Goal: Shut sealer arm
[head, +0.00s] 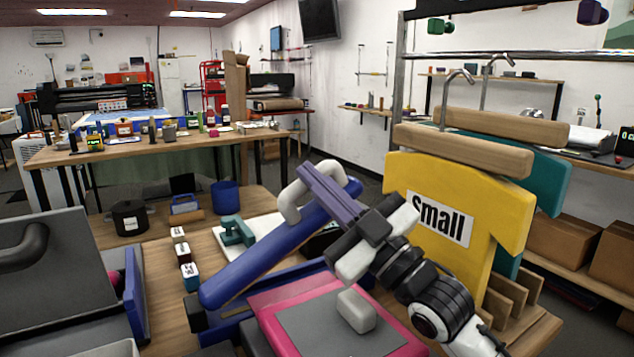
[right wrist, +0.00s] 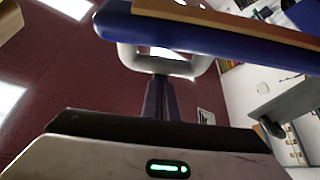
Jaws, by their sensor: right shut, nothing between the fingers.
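The sealer arm (head: 270,252) is a long blue bar, raised and tilted up to the right above the blue sealer base (head: 262,290). Its light grey loop handle (head: 294,204) is near the upper end. My right gripper (head: 312,178) is shut and empty, its purple fingers at the handle. In the right wrist view the sealer arm (right wrist: 235,32) crosses the top, with a brown strip along its edge. There the handle (right wrist: 128,55) hangs from it, and the shut fingers (right wrist: 158,88) reach up to its bar. I cannot tell whether they touch. My left gripper is not in view.
A pink-edged grey pad (head: 300,325) with a whitish block (head: 356,311) lies in front of the sealer. A yellow "Small" shirt board (head: 455,245) stands right. A dark press (head: 50,275) is left. Small bottles (head: 184,255), a black pot (head: 130,217) and a blue cup (head: 226,197) stand behind.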

